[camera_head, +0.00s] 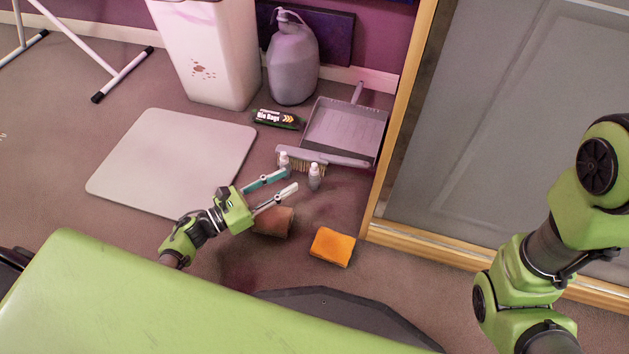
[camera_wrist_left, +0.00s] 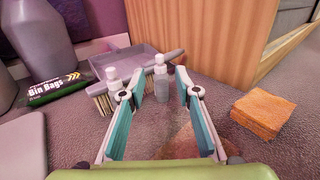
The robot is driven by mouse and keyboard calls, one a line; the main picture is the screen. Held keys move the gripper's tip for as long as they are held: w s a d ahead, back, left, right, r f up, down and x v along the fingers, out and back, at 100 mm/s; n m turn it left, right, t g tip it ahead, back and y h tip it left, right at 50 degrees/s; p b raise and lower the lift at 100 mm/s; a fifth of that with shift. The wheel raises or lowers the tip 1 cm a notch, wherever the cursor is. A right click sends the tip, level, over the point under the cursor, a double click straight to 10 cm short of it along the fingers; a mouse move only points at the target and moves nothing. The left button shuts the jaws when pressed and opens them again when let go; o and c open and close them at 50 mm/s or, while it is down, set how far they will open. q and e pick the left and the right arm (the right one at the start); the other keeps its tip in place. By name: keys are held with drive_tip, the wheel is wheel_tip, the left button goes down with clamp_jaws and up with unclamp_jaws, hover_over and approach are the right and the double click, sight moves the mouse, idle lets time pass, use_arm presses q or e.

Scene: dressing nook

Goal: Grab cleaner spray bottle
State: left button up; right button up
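Two small grey bottles with white tops stand upright on the carpet by the dustpan. The right one (camera_head: 314,180) also shows in the left wrist view (camera_wrist_left: 161,84), framed between my fingertips. The left one (camera_head: 284,160) shows in the wrist view (camera_wrist_left: 112,80) outside the fingers, partly behind one fingertip. No label is readable, so I cannot tell which holds cleaner. My left gripper (camera_head: 292,180) is open and empty, its fingers pointing at the right bottle from just short of it. My right arm is at the right edge; its gripper is out of frame.
A grey dustpan (camera_head: 345,128) and brush (camera_head: 330,157) lie behind the bottles. A bin bags pack (camera_head: 278,119), large grey container (camera_head: 292,68) and white bin (camera_head: 215,60) are farther back. An orange sponge (camera_head: 332,247) lies right, near the wooden frame (camera_head: 384,160). A brown object (camera_head: 273,221) is below my gripper.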

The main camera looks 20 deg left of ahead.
sight(312, 168)
use_arm(q)
drive_tip(key=b+x, duration=0.1)
drive_tip(key=x, duration=0.3)
drive_tip(key=shift+w+d+f, duration=0.1)
drive_tip(key=shift+w+d, duration=0.05)
drive_tip(key=shift+w, duration=0.05)
drive_tip(key=shift+w+d+b, duration=0.25)
drive_tip(key=shift+w+b, duration=0.05)
drive_tip(key=shift+w, duration=0.05)
drive_tip(key=b+x, duration=0.1)
drive_tip(key=x, duration=0.1)
drive_tip(key=b+x, duration=0.2)
drive_tip(key=shift+w+f, duration=0.1)
drive_tip(key=shift+f, duration=0.1)
drive_tip(key=shift+w+d+r, duration=0.1)
drive_tip(key=shift+w+d, duration=0.15)
clamp_jaws()
